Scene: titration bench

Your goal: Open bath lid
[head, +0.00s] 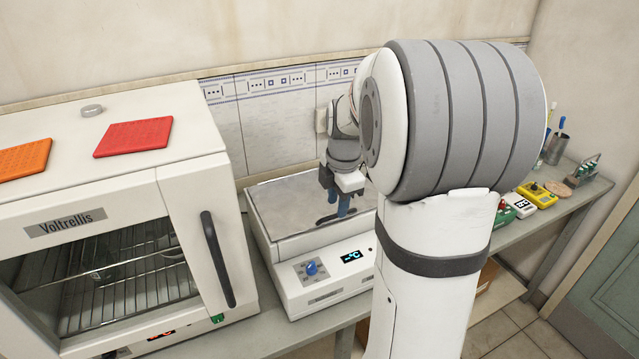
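The bath (311,287) is a white box on the bench with a blue knob and a small lit display on its front. Its lid (288,204) is a flat grey metal plate lying closed across the top. A dark handle (329,219) shows on the lid. My gripper (343,207) points down over the lid at the handle, its blue fingers right by it. I cannot tell whether the fingers are closed on the handle. My arm hides the right part of the bath.
A white Voltrellis oven (180,200) stands close at the bath's left, with a red rack (133,137) and an orange rack (22,159) on top. A tiled wall (270,125) is behind. Small instruments (537,194) sit on the bench at the right.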

